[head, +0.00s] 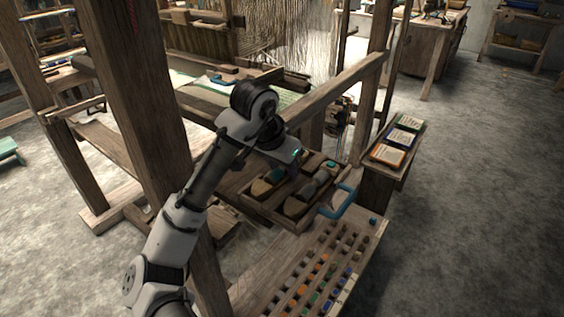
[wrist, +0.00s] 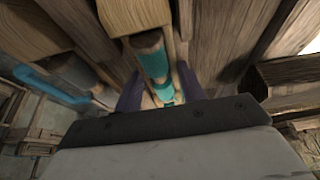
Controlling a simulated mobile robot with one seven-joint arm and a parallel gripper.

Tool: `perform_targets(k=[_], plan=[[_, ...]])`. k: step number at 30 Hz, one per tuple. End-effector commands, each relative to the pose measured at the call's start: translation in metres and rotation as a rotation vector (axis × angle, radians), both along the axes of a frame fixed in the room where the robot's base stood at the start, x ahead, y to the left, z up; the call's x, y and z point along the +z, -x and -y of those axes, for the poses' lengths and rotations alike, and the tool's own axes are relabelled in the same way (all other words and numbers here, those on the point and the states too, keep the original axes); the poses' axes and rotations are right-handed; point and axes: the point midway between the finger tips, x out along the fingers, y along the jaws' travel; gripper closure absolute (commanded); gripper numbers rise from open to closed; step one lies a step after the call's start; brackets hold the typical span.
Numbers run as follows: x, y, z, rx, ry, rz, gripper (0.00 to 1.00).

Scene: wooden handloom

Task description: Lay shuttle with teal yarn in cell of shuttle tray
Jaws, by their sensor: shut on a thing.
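The shuttle with teal yarn shows in the wrist view (wrist: 153,62) as a pale wooden body with teal windings, lying lengthwise between my fingers. My gripper (wrist: 161,92) is shut on it. In the head view my gripper (head: 291,170) points down over the wooden shuttle tray (head: 268,213), and my wrist partly hides the held shuttle. The tray has long cells with wooden dividers. Wooden shuttles and teal yarn (head: 330,164) show in it. Whether the held shuttle touches the cell floor cannot be told.
A blue handle-like loop (head: 340,201) is at the tray's right side. A rack of coloured spools (head: 318,270) lies in front. A stand with several cards (head: 388,154) is at the right. Loom posts (head: 150,110) and a slanting beam (head: 335,85) rise close to my arm.

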Motion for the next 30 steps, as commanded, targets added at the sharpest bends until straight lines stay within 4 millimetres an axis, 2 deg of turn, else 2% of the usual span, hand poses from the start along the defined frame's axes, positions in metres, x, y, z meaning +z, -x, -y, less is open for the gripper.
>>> perform_targets(k=[8,9,14,23,26,30], plan=[[-0.002,0.000,0.000,0.000,0.000,0.001,0.86],[-0.002,0.000,0.000,0.000,0.000,0.001,0.56],[-0.002,0.000,0.000,0.000,0.001,0.001,0.35],[-0.001,0.000,-0.001,0.000,-0.001,0.001,0.35],[0.006,0.002,-0.002,0.001,-0.001,0.001,0.35],[0.029,0.009,-0.008,0.001,-0.003,0.005,0.35]])
